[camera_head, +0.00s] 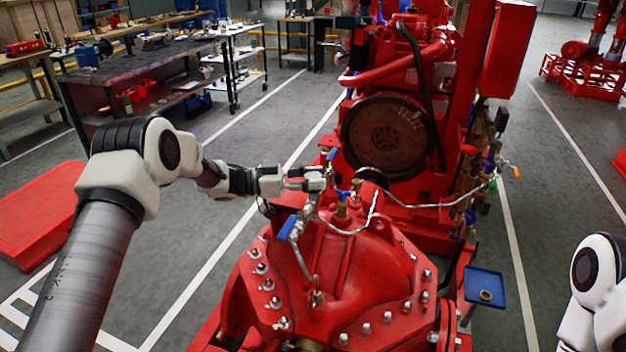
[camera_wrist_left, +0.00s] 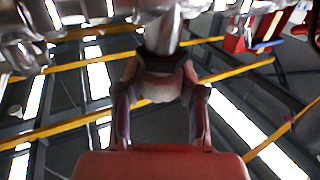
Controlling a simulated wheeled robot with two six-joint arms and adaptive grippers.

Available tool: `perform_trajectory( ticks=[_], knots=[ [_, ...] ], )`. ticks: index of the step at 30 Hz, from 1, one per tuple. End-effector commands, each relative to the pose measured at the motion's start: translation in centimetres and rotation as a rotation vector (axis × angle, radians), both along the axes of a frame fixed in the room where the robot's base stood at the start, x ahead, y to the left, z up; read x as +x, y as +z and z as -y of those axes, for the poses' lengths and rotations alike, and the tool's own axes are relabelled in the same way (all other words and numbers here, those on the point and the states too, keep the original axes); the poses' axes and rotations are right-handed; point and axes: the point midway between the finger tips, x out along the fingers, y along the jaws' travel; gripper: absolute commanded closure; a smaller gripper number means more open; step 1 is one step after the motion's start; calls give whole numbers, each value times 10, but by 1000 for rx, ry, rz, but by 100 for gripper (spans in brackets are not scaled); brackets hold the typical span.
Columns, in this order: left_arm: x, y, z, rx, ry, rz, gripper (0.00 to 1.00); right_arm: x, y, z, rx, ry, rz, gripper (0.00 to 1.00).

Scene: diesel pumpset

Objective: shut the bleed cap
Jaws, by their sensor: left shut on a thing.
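The red pump casing (camera_head: 345,262) stands in the middle of the head view, with thin metal pipes and blue-handled valves on top. My left gripper (camera_head: 318,183) is at these fittings, reaching in from the left above the casing. In the left wrist view the fingers (camera_wrist_left: 160,95) are closed around a small part that looks like the bleed cap (camera_wrist_left: 160,86), in line with a metal fitting (camera_wrist_left: 163,38). In the head view the gripper hides the cap. How far the cap is turned cannot be told. Only part of my right arm shows at the right edge; its gripper is out of view.
Blue valve handles (camera_head: 287,227) and a brass fitting (camera_head: 342,205) sit close to the left gripper. A blue tray (camera_head: 484,284) holding a small ring-shaped part stands right of the pump. The engine flywheel (camera_head: 385,137) is behind.

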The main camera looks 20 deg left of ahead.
Motion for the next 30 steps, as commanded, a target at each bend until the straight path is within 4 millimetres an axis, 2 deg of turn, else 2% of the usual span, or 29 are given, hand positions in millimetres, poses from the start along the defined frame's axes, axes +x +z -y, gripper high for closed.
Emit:
perform_trajectory(
  ticks=[10, 11, 12, 23, 26, 30],
  knots=[
    [1, 3, 0, -2, -2, 4, 95, 0, 0, 0, 0, 0, 0, 34],
    [1, 3, 0, -2, -2, 4, 50, 0, 0, 0, 0, 0, 0, 34],
    [1, 3, 0, -2, -2, 4, 35, 0, 0, 0, 0, 0, 0, 34],
    [-1, 1, -3, -2, -1, 2, 34, 0, 0, 0, 0, 0, 0, 34],
    [-5, 2, -15, -3, 0, 1, 34, 0, 0, 0, 0, 0, 0, 34],
    [-18, 2, -45, -4, 3, 2, 34, 0, 0, 0, 0, 0, 0, 34]
  ],
)
